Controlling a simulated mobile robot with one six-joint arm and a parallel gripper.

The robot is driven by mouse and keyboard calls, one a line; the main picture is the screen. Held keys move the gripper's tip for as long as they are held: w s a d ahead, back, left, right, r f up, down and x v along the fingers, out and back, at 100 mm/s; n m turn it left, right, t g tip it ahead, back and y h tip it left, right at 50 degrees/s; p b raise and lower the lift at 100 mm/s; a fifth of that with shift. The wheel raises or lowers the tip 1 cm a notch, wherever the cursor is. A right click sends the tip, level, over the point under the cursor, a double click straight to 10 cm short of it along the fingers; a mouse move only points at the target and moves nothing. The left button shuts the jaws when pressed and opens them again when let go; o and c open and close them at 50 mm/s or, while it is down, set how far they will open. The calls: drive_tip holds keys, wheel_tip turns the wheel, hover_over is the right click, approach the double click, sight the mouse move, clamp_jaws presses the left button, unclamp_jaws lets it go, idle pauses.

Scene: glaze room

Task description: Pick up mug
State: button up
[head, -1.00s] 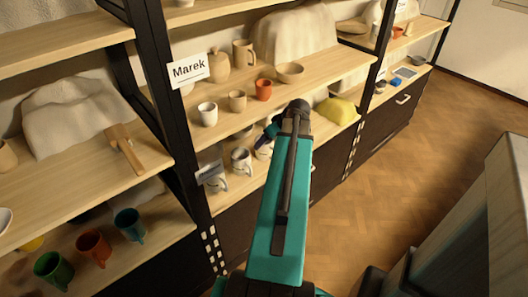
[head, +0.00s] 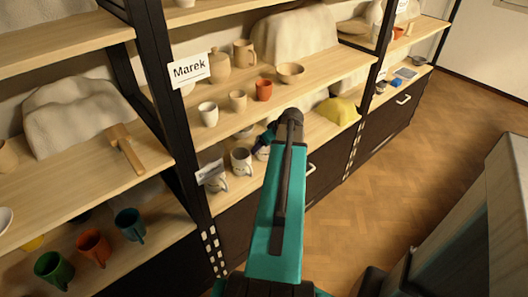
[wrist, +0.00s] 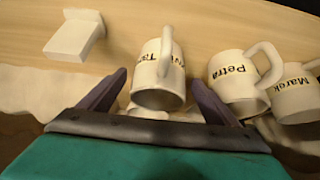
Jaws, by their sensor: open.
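Several white mugs with dark lettering stand on the lower middle shelf. In the wrist view one mug (wrist: 158,88), its name partly hidden by its handle, shows between my gripper's fingers. A mug reading Petra (wrist: 235,82) and a mug reading Marek (wrist: 298,98) are to its right. My gripper (wrist: 158,78) is open, with its two purple fingers on either side of the first mug in the picture. I cannot tell whether they touch it. In the head view my gripper (head: 267,137) is at the shelf, partly hiding the rightmost white mug (head: 263,153). Another white mug (head: 241,161) is left of it.
The shelf above holds cups, an orange cup (head: 264,90) and a bowl (head: 290,73), close over my gripper. A yellow lump (head: 339,111) lies to the right. A dark post with a Marek sign (head: 189,70) stands left. A white block (wrist: 75,36) is beside the mugs.

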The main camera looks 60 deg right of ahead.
drive_tip(key=shift+x, duration=1.55)
drive_tip(key=c, duration=1.4)
drive_tip(key=shift+r, duration=0.1)
